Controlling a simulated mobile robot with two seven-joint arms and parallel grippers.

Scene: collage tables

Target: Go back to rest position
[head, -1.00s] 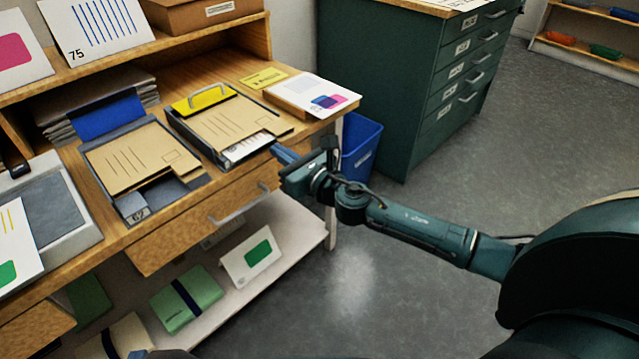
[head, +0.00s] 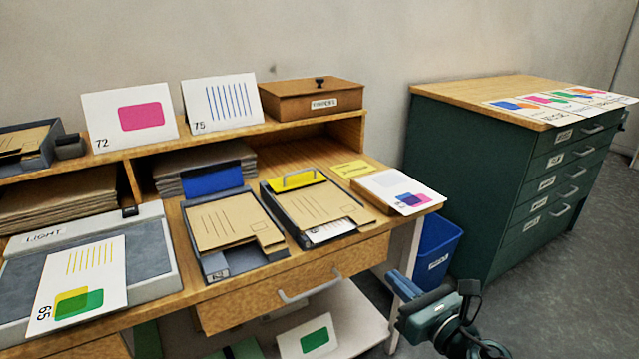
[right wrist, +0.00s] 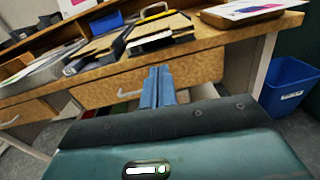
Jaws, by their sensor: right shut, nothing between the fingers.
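My right gripper (head: 405,287) is low at the right front of the wooden desk, near its leg and apart from the desktop. In the right wrist view its two blue fingers (right wrist: 158,88) are together with nothing between them. They point toward the desk drawer front (right wrist: 135,88). In the head view the rest of the right arm runs off the bottom edge. My left gripper does not show in the head view.
The wooden desk (head: 160,302) holds two trays of brown envelopes (head: 240,262) and a light board (head: 160,262). A blue bin (head: 436,250) stands between the desk and a green drawer cabinet (head: 470,170). Grey floor (head: 590,270) is free at the right.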

